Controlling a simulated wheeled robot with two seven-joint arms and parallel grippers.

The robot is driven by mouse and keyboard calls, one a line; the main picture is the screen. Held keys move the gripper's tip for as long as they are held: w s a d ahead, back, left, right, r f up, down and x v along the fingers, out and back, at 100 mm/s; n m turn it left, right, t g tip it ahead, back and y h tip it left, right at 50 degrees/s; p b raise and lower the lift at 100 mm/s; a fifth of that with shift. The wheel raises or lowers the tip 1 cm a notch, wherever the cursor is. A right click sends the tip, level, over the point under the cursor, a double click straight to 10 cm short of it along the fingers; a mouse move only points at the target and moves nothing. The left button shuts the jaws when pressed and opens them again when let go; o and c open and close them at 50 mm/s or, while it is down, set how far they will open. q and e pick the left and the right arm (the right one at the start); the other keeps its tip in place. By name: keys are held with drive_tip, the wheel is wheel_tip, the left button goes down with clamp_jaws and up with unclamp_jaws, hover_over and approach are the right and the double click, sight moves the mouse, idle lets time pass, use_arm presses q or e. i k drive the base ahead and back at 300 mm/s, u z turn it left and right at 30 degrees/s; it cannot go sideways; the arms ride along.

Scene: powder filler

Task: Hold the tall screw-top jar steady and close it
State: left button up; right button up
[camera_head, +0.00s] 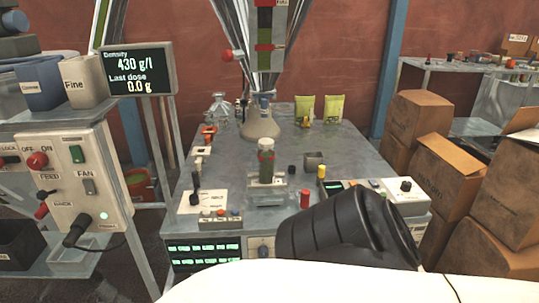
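A tall, narrow, jar-like container (266,172) stands upright on a small silvery platform in the middle of the grey table. No gripper is seen at the container. Neither my left nor my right gripper is in view.
The grey table (352,160) also bears a glass flask (220,108), a conical vessel (261,125) under the filler, two yellow-green packets (334,106) and a grey cup (314,159). A display (139,73) reads 430 g/l. Cardboard boxes (440,175) stand right.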

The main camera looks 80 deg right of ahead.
sight(265, 156)
drive_tip(key=z, duration=2.3)
